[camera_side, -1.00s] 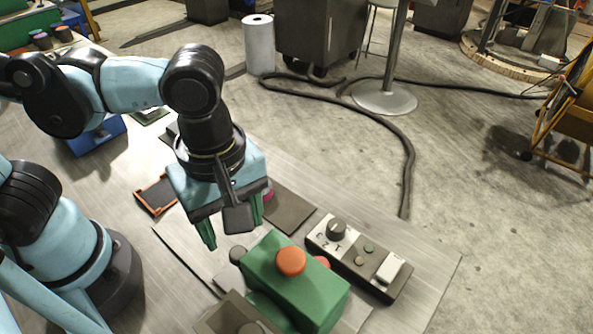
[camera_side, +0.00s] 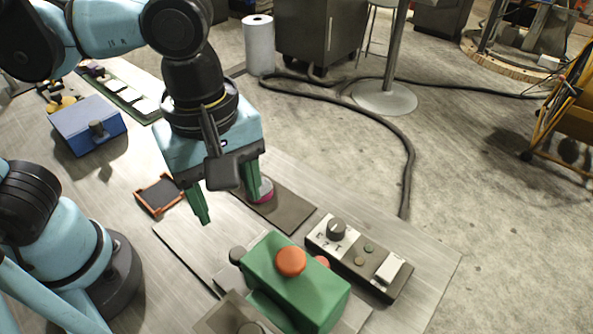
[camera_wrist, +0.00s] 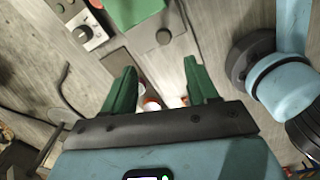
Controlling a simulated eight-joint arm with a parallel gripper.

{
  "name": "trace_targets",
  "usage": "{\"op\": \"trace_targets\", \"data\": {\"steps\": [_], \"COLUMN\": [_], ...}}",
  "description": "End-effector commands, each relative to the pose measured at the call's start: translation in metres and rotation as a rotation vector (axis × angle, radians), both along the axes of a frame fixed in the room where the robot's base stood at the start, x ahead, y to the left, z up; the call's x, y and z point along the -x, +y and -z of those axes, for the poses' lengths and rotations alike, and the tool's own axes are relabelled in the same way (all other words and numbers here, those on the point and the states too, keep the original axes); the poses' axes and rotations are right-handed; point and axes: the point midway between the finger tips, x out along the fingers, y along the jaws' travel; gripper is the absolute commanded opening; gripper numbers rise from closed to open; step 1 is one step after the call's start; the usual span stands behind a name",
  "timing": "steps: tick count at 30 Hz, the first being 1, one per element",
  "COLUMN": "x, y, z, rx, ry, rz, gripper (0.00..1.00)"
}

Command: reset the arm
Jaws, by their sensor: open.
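My gripper (camera_side: 226,198) hangs over the middle of the table in the side view, with its two green fingers apart and nothing seen between them. In the wrist view my gripper (camera_wrist: 162,88) also shows spread fingers, with a small red and white thing (camera_wrist: 151,104) visible below and between them. In the side view a pink and white round object (camera_side: 264,190) sits on a dark flat plate (camera_side: 285,208), partly behind the right finger.
A green box with an orange button (camera_side: 291,262) stands at the front. A control panel with a knob (camera_side: 337,229) lies to its right. A blue box (camera_side: 88,125) and an orange-edged tray (camera_side: 159,195) are on the left. Bare tabletop lies around the tray.

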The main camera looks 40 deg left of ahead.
Motion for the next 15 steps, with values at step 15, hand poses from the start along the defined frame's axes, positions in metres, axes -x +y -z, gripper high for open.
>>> {"op": "trace_targets", "data": {"steps": [15], "x": [-0.073], "y": [0.083], "z": [0.023], "rx": [-0.013], "ry": [-0.340], "rz": [0.646], "gripper": [0.58]}}
